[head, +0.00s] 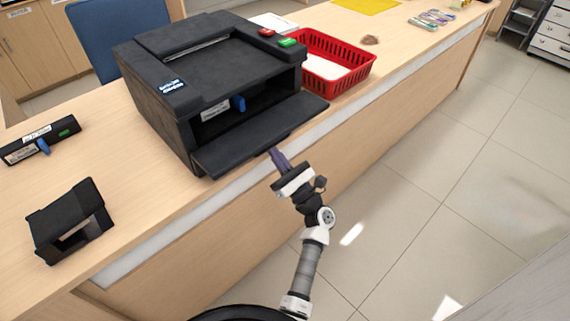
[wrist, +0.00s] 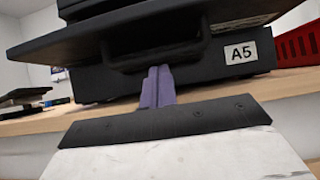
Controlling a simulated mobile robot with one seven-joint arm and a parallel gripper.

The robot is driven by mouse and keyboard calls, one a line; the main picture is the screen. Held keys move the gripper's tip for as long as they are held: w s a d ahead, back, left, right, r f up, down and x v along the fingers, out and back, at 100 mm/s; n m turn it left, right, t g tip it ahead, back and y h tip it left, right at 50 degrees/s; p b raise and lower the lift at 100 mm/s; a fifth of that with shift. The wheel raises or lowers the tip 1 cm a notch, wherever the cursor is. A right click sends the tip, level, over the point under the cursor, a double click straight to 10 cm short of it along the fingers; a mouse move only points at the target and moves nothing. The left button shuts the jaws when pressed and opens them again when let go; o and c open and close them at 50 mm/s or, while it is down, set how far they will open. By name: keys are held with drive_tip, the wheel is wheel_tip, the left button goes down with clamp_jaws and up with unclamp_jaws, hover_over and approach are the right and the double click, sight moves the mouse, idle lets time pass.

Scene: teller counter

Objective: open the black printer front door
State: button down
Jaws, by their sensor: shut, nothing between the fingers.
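The black printer (head: 207,75) stands on the wooden counter. Its front door (head: 258,134) is folded down and sticks out toward me like a shelf, with the cavity behind it exposed. A blue part (head: 239,103) and a white label show inside the cavity. My gripper (head: 275,153) is shut and empty, just in front of and below the door's front edge. In the wrist view the door (wrist: 60,40) spans the top, and the shut purple fingers (wrist: 158,78) point up beneath it. I cannot tell whether they touch it.
A red basket (head: 358,67) with paper stands right of the printer. A black cartridge (head: 40,140) and a small black device (head: 69,219) lie on the counter at left. An A5 label (wrist: 240,51) marks the printer's lower front. The floor at right is clear.

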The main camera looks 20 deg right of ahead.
sight(274, 145)
drive_tip(key=shift+w+a+r, duration=0.1)
drive_tip(key=shift+w+r, duration=0.15)
drive_tip(key=shift+w, duration=0.1)
drive_tip(key=r+g+p, duration=0.1)
drive_tip(key=p, duration=0.3)
drive_tip(key=s+r+g+p, duration=0.1)
drive_tip(key=p, duration=0.3)
drive_tip(key=shift+s+d+r+h, duration=0.1)
drive_tip(key=shift+d+r+h, duration=0.15)
drive_tip(key=shift+h, duration=0.15)
drive_tip(key=shift+s+r, duration=0.1)
drive_tip(key=shift+s, duration=0.1)
